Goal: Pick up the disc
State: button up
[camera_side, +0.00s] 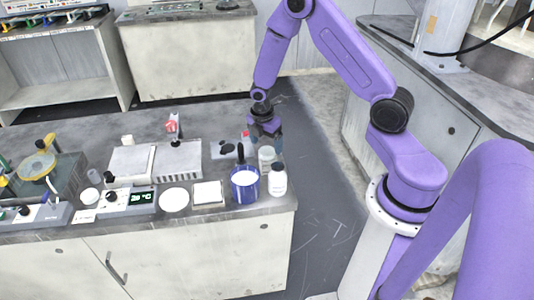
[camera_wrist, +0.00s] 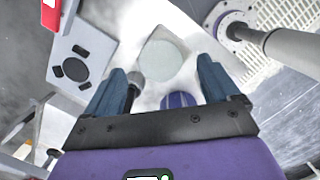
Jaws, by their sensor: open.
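A flat white disc (camera_side: 174,199) lies on the bench near its front edge, between the digital-display device and a white square plate. My gripper (camera_side: 266,140) is well to its right and farther back, pointing down above a clear jar (camera_side: 266,158). In the wrist view, my gripper (camera_wrist: 168,88) has its two blue fingers spread apart with nothing held between them. A pale, round, flat-looking thing (camera_wrist: 160,60) shows just beyond the fingertips. I cannot tell whether this is a disc or the top of the jar.
A blue beaker (camera_side: 245,186) with white contents and a white bottle (camera_side: 279,181) stand close to my gripper near the bench's right end. A white square plate (camera_side: 208,194), a display device (camera_side: 128,202) and a grey box (camera_side: 178,160) occupy the bench to the left.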

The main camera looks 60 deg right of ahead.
jog(key=shift+d+f, duration=0.15)
jog(key=shift+f, duration=1.3)
jog(key=c, duration=1.2)
jog(key=shift+r, duration=0.85)
jog(key=s+a+r, duration=0.3)
jog(key=s+r, duration=0.8)
jog(key=s, duration=0.2)
jog(key=shift+s+a+r, duration=0.15)
jog(key=shift+s+a, duration=0.05)
jog(key=shift+s, duration=0.1)
